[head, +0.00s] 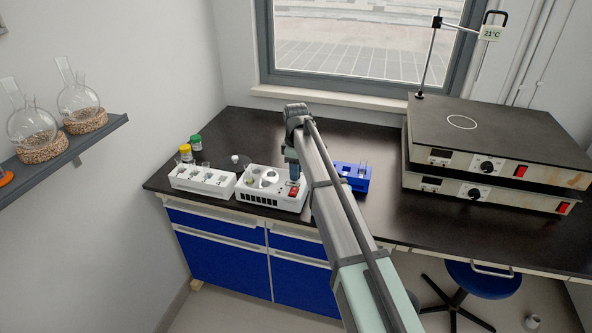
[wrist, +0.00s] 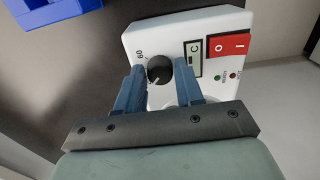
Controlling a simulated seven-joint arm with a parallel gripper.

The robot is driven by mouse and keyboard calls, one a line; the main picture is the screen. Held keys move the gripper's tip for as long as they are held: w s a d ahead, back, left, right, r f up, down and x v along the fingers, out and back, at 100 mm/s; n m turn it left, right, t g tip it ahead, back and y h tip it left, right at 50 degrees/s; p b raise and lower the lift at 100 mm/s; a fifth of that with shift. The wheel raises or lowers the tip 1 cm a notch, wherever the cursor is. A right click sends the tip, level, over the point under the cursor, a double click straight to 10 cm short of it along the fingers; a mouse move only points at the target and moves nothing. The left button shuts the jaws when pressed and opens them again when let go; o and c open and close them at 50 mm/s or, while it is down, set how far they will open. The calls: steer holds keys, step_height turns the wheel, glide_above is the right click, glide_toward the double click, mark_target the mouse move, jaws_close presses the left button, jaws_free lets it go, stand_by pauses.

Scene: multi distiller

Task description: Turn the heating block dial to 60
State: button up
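The heating block is a white box with a red switch, standing on the dark bench in the head view (head: 258,201). Its top panel fills the upper middle of the wrist view (wrist: 196,22). The round black dial (wrist: 160,70) sits on that panel, with a printed "60" beside it at upper left. A pale mark shows on the dial's lower part; its exact setting is too small to read. My gripper (wrist: 160,67) is open, with one blue finger on each side of the dial and small gaps visible. In the head view my gripper (head: 293,170) is over the block's right part.
The red rocker switch (wrist: 229,45) and a small display (wrist: 193,60) lie just right of the dial. A white rack (head: 203,181) stands left of the block and a blue rack (head: 352,178) right. Stacked hotplates (head: 490,140) stand at the bench's right.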

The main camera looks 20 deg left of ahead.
steer(key=c, duration=0.6)
steer(key=shift+m, duration=0.3)
steer(key=m, duration=1.3)
steer(key=shift+m, duration=2.1)
